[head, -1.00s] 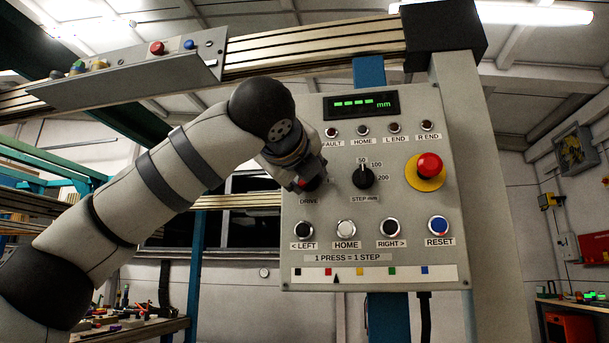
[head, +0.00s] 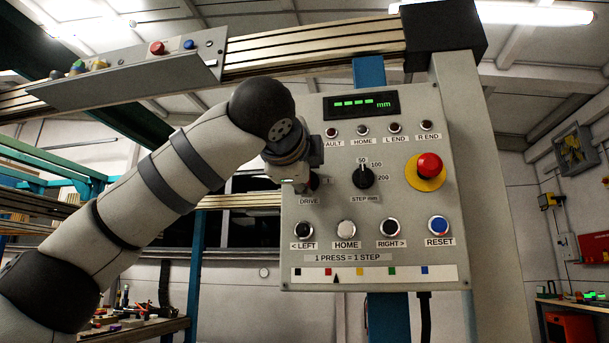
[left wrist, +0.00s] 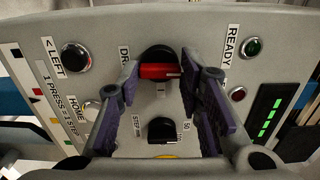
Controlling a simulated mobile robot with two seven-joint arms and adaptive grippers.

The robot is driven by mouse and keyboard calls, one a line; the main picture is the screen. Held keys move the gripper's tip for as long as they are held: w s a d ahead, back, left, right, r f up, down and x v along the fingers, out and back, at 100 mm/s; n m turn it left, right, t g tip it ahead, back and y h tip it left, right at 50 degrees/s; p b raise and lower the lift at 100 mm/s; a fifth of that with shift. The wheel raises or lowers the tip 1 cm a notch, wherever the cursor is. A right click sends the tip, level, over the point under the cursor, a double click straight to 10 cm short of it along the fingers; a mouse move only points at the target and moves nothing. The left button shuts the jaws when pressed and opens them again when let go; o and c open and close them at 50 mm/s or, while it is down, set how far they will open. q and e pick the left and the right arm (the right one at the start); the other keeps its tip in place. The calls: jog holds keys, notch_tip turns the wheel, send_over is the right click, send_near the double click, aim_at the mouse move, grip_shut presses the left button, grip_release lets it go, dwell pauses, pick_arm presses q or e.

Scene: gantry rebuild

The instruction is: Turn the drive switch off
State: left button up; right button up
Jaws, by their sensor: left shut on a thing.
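The grey control panel (head: 420,270) fills the middle of the head view. Its drive switch (head: 313,183) is a red-handled rotary knob at the panel's left side, above the DRIVE label and partly hidden by my gripper. My left gripper (head: 303,184) is at this switch. In the left wrist view, the drive switch (left wrist: 160,71) has its red handle lying across the picture, between the purple fingertips of my left gripper (left wrist: 161,76). The gripper is shut on it. The handle's exact setting is hard to read. My right gripper is not in view.
The black STEP knob (head: 363,177) is close to the right of the drive switch. A red emergency button (head: 429,166) on a yellow disc is farther right. Several push buttons, including HOME (head: 346,229), sit below. A display (head: 361,104) and small lamps are above.

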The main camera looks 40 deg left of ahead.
pick_arm(q)
jog(key=shift+n, duration=0.3)
jog(key=o, duration=1.2)
jog(key=shift+c, duration=0.2)
jog(key=v, duration=1.2)
